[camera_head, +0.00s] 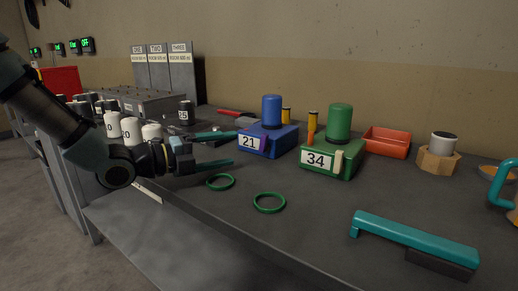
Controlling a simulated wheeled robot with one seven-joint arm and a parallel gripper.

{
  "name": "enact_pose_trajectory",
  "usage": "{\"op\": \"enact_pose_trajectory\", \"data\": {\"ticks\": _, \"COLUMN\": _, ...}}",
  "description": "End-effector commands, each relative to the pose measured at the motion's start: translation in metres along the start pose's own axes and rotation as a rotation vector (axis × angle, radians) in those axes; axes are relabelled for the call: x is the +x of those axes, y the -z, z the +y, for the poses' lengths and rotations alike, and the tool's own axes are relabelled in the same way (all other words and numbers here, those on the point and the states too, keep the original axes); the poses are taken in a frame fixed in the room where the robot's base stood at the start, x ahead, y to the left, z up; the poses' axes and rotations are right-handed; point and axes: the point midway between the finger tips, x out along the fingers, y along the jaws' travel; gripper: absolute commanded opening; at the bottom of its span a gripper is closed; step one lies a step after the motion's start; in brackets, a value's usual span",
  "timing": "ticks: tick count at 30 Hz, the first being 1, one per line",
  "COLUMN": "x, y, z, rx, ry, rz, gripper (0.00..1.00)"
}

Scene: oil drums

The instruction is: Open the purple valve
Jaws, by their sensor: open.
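The purple valve (265,142) is a small slanted purple lever on the front of a blue box (284,141) labelled 21, which carries a blue cylinder (271,110). My gripper (234,148) is open and empty, with its two teal fingers spread and pointing right. The fingertips are just left of the blue box, near its 21 label, with the purple valve a little further right. I cannot tell whether a fingertip touches the box.
A green box (347,170) labelled 34 stands to the right. Two green rings (269,203) lie in front. A teal handle (415,237), a red tray (387,142) and a wooden block (438,161) are further right. White cylinders (131,130) stand by my arm. The front middle is mostly clear.

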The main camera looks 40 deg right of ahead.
Motion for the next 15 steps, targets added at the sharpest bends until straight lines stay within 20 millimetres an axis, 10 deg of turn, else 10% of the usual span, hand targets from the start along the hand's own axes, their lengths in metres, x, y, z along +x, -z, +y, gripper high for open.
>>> {"op": "enact_pose_trajectory", "data": {"ticks": 15, "x": 0.084, "y": 0.001, "z": -0.001, "rx": 0.001, "ry": 0.001, "rz": 0.002, "gripper": 0.79}}
